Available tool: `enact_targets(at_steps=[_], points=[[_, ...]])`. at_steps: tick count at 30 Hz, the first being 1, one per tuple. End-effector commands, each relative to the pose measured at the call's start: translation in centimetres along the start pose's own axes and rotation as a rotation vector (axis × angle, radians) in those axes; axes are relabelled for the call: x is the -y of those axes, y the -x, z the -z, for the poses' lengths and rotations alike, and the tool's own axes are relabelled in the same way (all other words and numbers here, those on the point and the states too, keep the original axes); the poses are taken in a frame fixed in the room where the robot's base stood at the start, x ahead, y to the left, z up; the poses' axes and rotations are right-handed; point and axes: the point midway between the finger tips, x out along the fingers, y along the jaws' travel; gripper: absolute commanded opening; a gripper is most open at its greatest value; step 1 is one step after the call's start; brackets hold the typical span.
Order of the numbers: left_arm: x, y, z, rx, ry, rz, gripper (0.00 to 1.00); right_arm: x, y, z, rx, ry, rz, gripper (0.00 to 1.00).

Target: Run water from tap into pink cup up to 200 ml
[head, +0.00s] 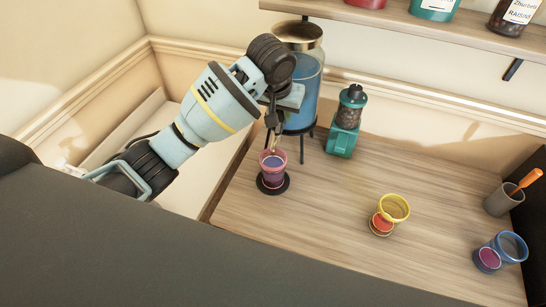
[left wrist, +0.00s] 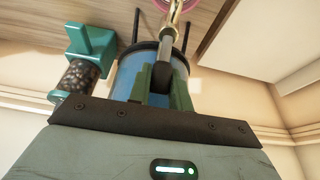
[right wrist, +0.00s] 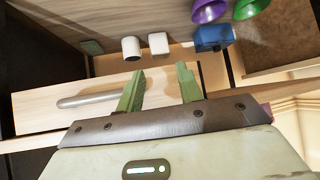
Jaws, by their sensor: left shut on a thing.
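The pink cup (head: 272,178) stands upright on a dark round coaster (head: 264,187), under the brass tap (head: 275,142) of a glass dispenser (head: 308,88) holding blue water. Bluish liquid shows inside the cup; I cannot read its level. My left gripper (head: 272,116) is at the front of the dispenser. In the left wrist view my left gripper (left wrist: 163,82) is shut on the tap lever (left wrist: 165,50), and a bit of the pink cup's rim shows at the top. My right gripper (right wrist: 159,85) is open and empty, away from the cup; the head view does not show it.
A teal grinder (head: 347,120) stands right of the dispenser. A yellow cup (head: 393,208), a blue cup (head: 510,247) and a grey holder (head: 500,200) stand further right. A shelf (head: 420,30) with jars is above. The right wrist view shows a bar handle (right wrist: 88,100).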

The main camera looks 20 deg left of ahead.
Motion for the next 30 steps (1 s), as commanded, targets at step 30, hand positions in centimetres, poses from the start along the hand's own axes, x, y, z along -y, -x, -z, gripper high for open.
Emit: enact_targets(at_steps=[30], points=[[0.25,-0.98,0.86,0.179,0.006,0.003,0.09,0.02,-0.01,-0.17,0.004,-0.001,0.0,0.36]])
